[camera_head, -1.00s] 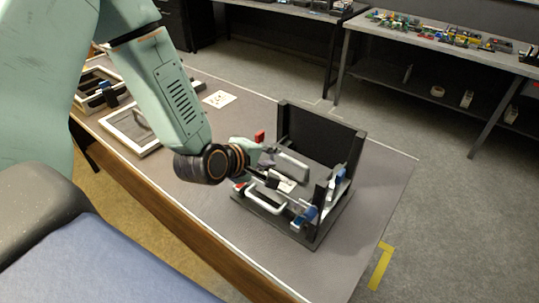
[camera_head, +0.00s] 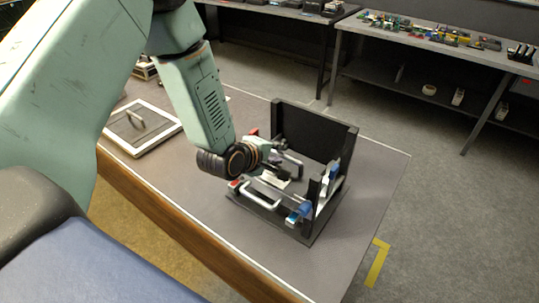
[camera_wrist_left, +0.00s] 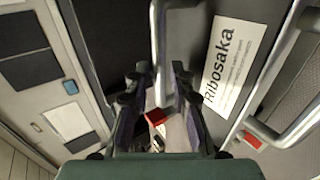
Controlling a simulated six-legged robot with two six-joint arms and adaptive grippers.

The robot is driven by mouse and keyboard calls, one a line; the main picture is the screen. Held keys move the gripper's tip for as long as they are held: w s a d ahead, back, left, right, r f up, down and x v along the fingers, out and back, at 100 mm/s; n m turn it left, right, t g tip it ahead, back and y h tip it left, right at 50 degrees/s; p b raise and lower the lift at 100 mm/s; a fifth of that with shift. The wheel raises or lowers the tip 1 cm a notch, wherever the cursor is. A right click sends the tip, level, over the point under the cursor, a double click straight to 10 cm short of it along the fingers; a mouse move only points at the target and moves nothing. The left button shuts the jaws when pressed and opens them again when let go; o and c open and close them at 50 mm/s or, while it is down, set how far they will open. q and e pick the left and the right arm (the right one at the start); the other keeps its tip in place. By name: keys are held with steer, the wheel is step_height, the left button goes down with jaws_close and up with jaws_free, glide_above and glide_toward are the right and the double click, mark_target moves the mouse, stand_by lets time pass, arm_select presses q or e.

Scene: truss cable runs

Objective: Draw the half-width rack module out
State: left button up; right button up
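A black rack frame (camera_head: 312,133) stands on the grey table, with a back wall and a side wall. A pale bar handle (camera_head: 260,196) lies along its near side, with a blue part (camera_head: 299,213) at its right end. My left gripper (camera_head: 280,162) reaches into the rack from the left, beyond that handle. In the left wrist view a silver handle (camera_wrist_left: 159,50) runs between its two fingers (camera_wrist_left: 160,85); whether they press on it is unclear. A white "Ribosaka" label (camera_wrist_left: 226,65) is on the dark panel beside it. My right gripper is out of view.
A second silver handle (camera_wrist_left: 292,124) and a red part (camera_wrist_left: 251,140) are at the right of the wrist view. A white-framed panel (camera_head: 140,128) lies on the table at left. The table right of the rack is clear. A shelf bench (camera_head: 440,50) stands behind.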

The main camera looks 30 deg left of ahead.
arm_select(q)
steer(key=shift+w+a+f, duration=0.1)
steer(key=shift+w+f, duration=0.35)
steer(key=shift+w, duration=0.15)
steer(key=shift+s+d+r, duration=0.2)
steer(key=shift+d+r, duration=0.05)
steer(key=shift+c, duration=0.4)
steer(key=shift+w+a+f, duration=0.1)
steer(key=shift+a+f, duration=0.05)
jaws_close()
steer(key=shift+w, duration=0.1)
